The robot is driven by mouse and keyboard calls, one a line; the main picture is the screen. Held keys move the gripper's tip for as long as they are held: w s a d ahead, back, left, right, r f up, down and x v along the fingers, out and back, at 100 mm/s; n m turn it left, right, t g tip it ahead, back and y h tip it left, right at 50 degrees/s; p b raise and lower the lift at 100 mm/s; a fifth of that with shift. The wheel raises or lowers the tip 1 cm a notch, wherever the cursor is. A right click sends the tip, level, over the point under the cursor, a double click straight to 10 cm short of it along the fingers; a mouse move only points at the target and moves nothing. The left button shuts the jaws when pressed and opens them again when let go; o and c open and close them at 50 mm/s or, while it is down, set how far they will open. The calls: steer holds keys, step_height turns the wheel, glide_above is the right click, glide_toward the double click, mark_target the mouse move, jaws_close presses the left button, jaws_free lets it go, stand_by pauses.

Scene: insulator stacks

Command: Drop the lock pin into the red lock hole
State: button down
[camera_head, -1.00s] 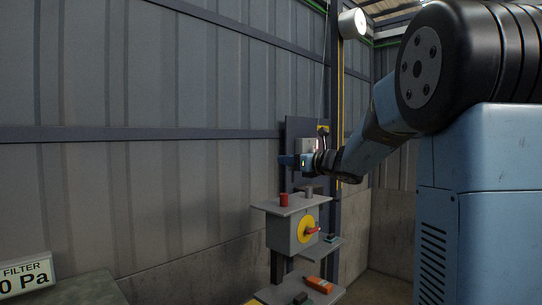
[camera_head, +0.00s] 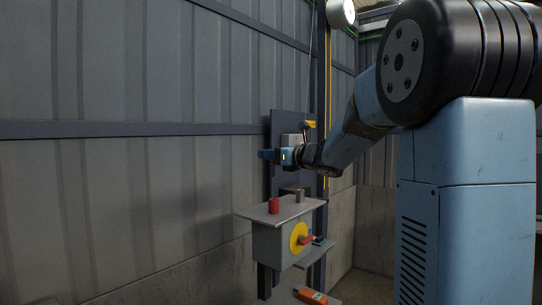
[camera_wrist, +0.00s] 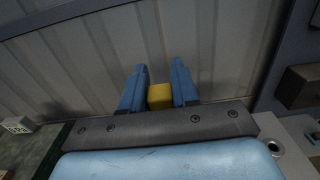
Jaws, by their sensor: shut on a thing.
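My gripper (camera_head: 268,155) is held above the grey box stand, in front of the dark upright panel. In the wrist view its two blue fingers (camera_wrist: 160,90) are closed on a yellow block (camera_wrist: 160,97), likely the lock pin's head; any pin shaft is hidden. In the head view the held piece cannot be made out. A short red cylinder (camera_head: 273,204), perhaps the lock hole's collar, stands on the stand's top plate, below my gripper and apart from it. Its opening cannot be made out.
A grey cylinder (camera_head: 300,196) stands right of the red one. The grey box (camera_head: 268,244) bears a yellow disc (camera_head: 299,238) with a red handle. An orange item (camera_head: 311,296) lies on a lower shelf. A ribbed wall (camera_head: 120,200) runs behind on the left.

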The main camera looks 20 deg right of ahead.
steer(key=shift+f, duration=2.5)
steer(key=shift+s+f, duration=0.1)
steer(key=shift+f, duration=0.25)
steer(key=shift+f, duration=2.45)
steer(key=c, duration=0.8)
jaws_free()
steer(key=shift+s+d, duration=0.1)
steer(key=v, duration=1.3)
steer(key=shift+s+d+f, duration=0.15)
steer(key=shift+s, duration=0.1)
